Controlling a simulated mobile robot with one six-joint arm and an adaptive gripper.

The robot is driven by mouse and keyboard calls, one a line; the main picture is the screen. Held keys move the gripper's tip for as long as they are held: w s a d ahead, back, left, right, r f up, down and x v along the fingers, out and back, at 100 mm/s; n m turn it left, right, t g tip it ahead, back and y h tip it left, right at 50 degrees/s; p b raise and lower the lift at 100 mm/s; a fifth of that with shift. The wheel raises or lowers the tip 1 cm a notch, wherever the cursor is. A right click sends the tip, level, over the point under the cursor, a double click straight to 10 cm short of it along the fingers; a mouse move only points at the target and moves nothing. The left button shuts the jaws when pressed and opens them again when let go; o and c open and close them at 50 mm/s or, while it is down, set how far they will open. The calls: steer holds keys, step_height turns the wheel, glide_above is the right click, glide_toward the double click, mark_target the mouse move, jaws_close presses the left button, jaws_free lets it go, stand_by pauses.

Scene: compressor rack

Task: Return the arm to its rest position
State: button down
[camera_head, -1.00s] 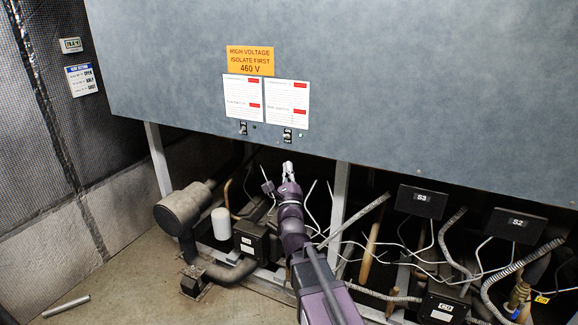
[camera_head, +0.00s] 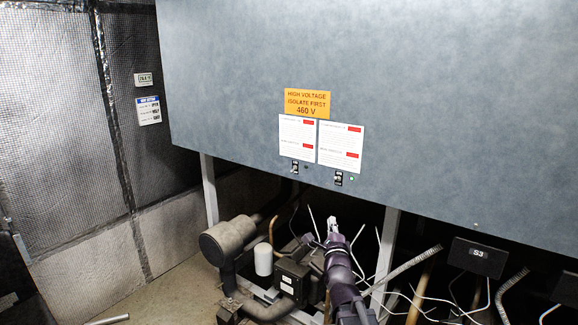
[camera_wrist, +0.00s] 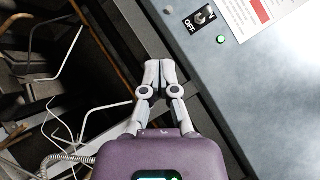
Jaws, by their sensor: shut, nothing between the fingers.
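My gripper (camera_head: 332,224) is in the head view below the grey panel (camera_head: 400,110), in front of the dark rack space. In the wrist view my gripper (camera_wrist: 154,72) has its two grey fingers together, with nothing between them. My purple arm reaches up from the bottom of the head view.
A dark compressor (camera_head: 290,280), a rusty cylinder (camera_head: 229,240) and a white canister (camera_head: 263,260) stand left of my arm. Loose white wires (camera_head: 420,300) and a box marked S3 (camera_head: 478,257) are at right. A metal post (camera_head: 386,250) stands close to my arm. Floor is open at lower left.

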steer(key=s+f+n+g+y+p, duration=0.1)
steer(key=s+f+n+g, duration=0.2)
steer(key=f+n+g, duration=0.4)
steer(key=s+f+n+g+y+p, duration=0.1)
steer(key=s+f+n+g, duration=0.25)
steer(key=f+n, duration=0.4)
steer(key=s+d+f+n+g, duration=0.1)
steer(key=s+f+n+g, duration=0.2)
steer(key=s, duration=0.5)
steer(key=s+d+f+n+g+h, duration=0.1)
steer(key=s+d+f+n+g, duration=0.1)
steer(key=s+n+g, duration=0.4)
steer(key=shift+s+f+g+h+p, duration=0.35)
steer(key=shift+s+f+g, duration=0.45)
steer(key=shift+s, duration=0.45)
